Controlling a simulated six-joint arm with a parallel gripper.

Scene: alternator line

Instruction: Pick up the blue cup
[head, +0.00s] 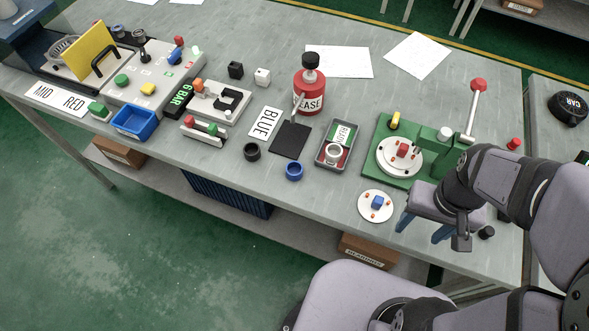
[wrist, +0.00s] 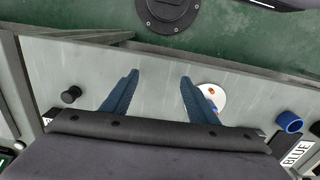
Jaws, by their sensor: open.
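The blue cup (head: 294,171) stands upright near the front edge of the bench, right of a black cup and in front of a dark square pad. In the wrist view the blue cup (wrist: 289,121) shows at the far right, outside the fingers. My gripper (head: 422,230) is open and empty near the bench's front right, well right of the cup. In the wrist view the two blue fingers of my gripper (wrist: 158,77) are spread with only bare bench and floor between them.
A white disc (head: 371,212) with a blue block lies between my gripper and the cup. Behind are a green fixture (head: 379,163), a tray (head: 320,160) holding a white cup, and a red grease bottle (head: 309,92). The black cup (head: 252,151) stands close left of the blue one.

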